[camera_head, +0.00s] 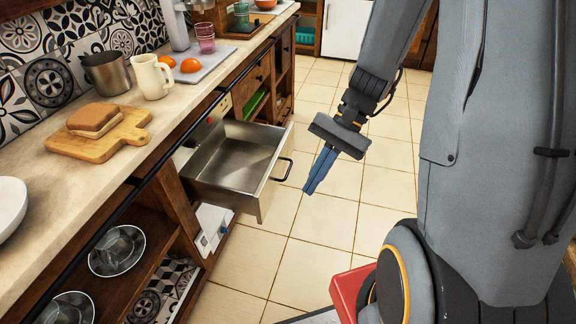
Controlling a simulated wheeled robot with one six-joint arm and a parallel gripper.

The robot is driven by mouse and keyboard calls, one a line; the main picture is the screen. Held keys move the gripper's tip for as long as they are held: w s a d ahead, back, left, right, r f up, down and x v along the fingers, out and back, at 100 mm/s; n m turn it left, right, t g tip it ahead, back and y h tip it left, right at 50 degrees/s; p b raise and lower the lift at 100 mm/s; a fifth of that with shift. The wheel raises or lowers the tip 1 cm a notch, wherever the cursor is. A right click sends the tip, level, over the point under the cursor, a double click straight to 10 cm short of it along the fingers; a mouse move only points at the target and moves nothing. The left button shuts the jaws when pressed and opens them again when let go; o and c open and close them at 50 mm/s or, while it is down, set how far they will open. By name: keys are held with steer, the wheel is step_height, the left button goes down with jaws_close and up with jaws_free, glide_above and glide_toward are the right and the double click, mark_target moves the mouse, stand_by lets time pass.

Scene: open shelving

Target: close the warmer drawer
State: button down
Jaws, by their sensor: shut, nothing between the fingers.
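The warmer drawer (235,160) is pulled out from the wooden counter unit. It is a grey metal box, and it looks empty inside. Its dark bar handle (284,170) is on the front panel, facing right. My gripper (309,191) has blue fingers that are shut and empty. It hangs to the right of the drawer front, pointing down and left, with its tips appearing close to the handle in the picture. I cannot tell the exact gap in depth.
The countertop (150,110) holds a cutting board (65,147) with bread, a cream pitcher (152,76) and a metal pot (107,73). Open shelves below hold glass dishes (117,250). Tiled floor (330,240) is clear right of the drawer.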

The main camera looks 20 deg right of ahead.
steer(key=w+f+m+t+y+b, duration=0.1)
steer(key=w+f+m+y+b, duration=0.3)
steer(key=w+f, duration=0.15)
steer(key=m+t+y+b, duration=0.4)
steer(key=m+t+b, duration=0.6)
steer(key=m+t, duration=0.15)
glide_toward(280, 153)
steer(key=shift+n, duration=0.45)
steer(key=x, duration=0.6)
steer(key=shift+s+a+r+b, duration=0.1)
steer(key=shift+a+b, duration=0.2)
steer(key=shift+b, duration=0.1)
